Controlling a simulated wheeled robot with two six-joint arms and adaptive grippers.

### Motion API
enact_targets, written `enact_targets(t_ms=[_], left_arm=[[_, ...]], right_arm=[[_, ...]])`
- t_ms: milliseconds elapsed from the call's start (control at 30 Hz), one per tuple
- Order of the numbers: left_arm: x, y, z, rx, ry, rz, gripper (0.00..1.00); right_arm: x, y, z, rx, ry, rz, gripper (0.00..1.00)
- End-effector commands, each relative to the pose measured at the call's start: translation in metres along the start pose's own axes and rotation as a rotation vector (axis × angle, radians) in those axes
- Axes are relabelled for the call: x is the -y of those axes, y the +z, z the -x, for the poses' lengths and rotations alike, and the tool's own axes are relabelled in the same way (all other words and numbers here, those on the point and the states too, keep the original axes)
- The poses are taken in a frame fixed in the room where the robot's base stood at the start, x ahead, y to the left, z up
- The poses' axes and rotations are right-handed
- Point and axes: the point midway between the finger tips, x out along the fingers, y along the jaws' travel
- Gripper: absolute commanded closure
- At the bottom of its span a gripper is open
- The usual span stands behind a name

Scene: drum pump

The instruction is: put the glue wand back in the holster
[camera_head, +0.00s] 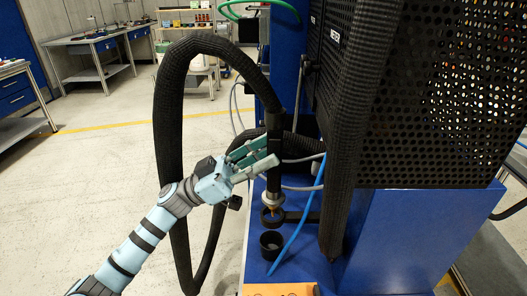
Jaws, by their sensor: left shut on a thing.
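The glue wand (273,180) is a dark upright rod with a metal collar and a copper-coloured tip at its lower end. A thick black hose loops from its top to the left. My left gripper (262,160) is shut on the wand's middle from the left. The holster (271,217) looks like a black ring on a bracket, with a black cup (271,243) below it on the blue base. The wand's tip is at the ring; I cannot tell whether it is inside it or just above. My right gripper is not in view.
The blue machine (410,235) with a black perforated guard (415,100) stands on the right. The thick black hose (168,130) hangs around my left forearm. A blue cable (300,222) runs beside the cup.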

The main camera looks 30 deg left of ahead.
Motion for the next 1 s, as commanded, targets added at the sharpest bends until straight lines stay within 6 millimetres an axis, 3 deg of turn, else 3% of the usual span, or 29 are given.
enact_targets(t_ms=[600, 900, 933, 1000], left_arm=[[0.000, 0.030, 0.019, -0.001, 0.001, 0.000, 0.78], [-0.001, 0.032, 0.021, -0.001, 0.001, 0.000, 0.78], [-0.001, 0.032, 0.021, -0.001, 0.001, 0.000, 0.60], [-0.001, 0.032, 0.021, -0.001, 0.001, 0.000, 0.49]], right_arm=[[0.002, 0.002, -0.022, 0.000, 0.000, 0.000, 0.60], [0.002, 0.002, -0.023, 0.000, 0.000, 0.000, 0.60], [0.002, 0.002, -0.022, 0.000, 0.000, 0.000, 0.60], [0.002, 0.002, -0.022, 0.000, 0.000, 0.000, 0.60]])
